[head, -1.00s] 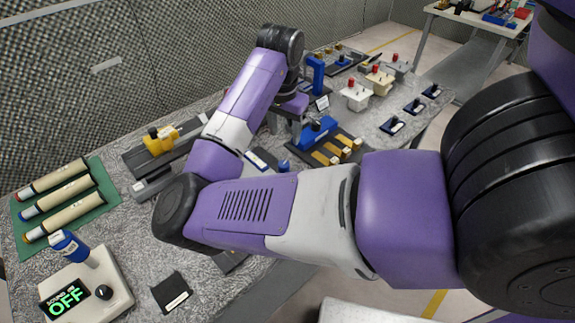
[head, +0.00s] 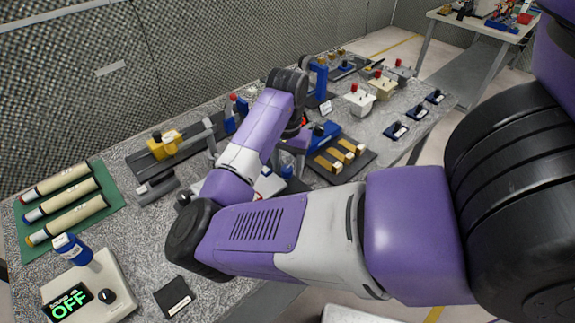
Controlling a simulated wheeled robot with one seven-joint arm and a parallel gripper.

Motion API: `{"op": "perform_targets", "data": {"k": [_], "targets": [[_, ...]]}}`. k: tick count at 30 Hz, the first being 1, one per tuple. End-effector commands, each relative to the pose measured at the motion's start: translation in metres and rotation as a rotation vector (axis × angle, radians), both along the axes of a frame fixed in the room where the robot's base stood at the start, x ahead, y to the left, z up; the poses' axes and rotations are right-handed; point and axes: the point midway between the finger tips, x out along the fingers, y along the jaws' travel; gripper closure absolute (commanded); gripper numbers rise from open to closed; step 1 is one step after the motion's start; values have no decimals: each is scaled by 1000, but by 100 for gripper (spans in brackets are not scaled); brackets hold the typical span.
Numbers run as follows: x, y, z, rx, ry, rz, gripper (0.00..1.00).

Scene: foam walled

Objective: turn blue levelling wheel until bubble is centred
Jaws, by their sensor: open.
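My gripper (head: 296,150) is at the end of the purple arm, over the middle of the bench. Its purple body shows below the black wrist joint, but its fingertips are mostly hidden. It is open, and I see nothing held. A small blue part (head: 287,170) shows just below it, possibly the blue levelling wheel. A partly covered white and red piece (head: 268,184) lies beside it behind my forearm. I cannot make out the bubble, and I cannot tell whether the gripper touches the blue part.
A block with yellow strips (head: 338,156) stands close to the right of my gripper. A box reading OFF (head: 115,290) is at front left. Switch boxes (head: 358,103) stand farther back.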

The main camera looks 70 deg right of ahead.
Motion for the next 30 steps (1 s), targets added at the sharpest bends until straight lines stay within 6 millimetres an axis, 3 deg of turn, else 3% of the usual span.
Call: {"op": "perform_targets", "data": {"k": [7,15,22,30], "targets": [[0,0,-1,-1,0,0,48],[0,0,-1,-1,0,0,100],[-1,-1,2,-2,3,43,100],[-1,-1,4,-2,6,284,100]]}}
